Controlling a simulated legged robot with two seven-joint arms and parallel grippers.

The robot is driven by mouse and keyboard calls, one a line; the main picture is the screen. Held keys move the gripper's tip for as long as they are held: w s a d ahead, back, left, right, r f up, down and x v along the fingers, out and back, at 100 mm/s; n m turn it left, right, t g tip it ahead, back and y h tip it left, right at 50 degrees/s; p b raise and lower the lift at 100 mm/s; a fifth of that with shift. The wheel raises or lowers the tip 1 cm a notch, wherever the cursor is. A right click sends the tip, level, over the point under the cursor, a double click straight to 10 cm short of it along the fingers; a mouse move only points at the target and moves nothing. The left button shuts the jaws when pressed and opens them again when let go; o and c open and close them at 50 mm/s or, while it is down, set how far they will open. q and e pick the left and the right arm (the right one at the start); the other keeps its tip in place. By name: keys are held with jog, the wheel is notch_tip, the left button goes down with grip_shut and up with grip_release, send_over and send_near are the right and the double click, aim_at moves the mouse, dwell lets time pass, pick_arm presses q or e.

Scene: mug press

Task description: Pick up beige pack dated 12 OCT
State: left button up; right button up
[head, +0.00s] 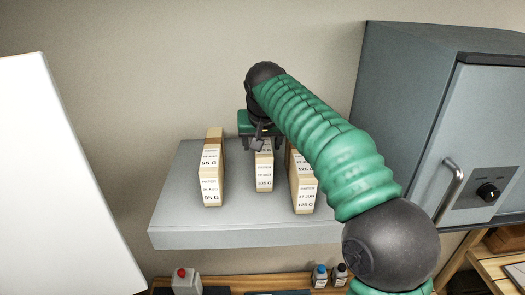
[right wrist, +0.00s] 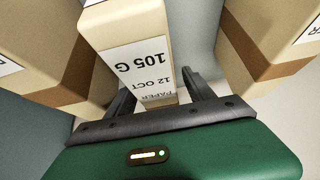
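The beige pack dated 12 OCT (head: 264,178), labelled 105 G, stands upright in the middle of three packs on a grey shelf. In the right wrist view this pack (right wrist: 140,58) shows its label upside down between my right gripper's two dark fingers. My right gripper (right wrist: 158,88) is open, with one finger on each side of the pack and a small gap visible on the right. In the head view the right gripper (head: 262,140) is over the back of this pack and partly hidden by my arm. My left gripper is not in view.
A beige 95 G pack (head: 211,180) stands to the left and a 125 G pack (head: 304,190), dated 17 JUN, stands close on the right. The grey shelf (head: 180,215) is clear at its left. A grey cabinet (head: 400,90) with a handle stands at right.

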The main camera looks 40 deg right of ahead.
jog(key=shift+a, duration=0.2)
jog(key=c, duration=0.7)
jog(key=shift+d, duration=0.15)
grip_shut()
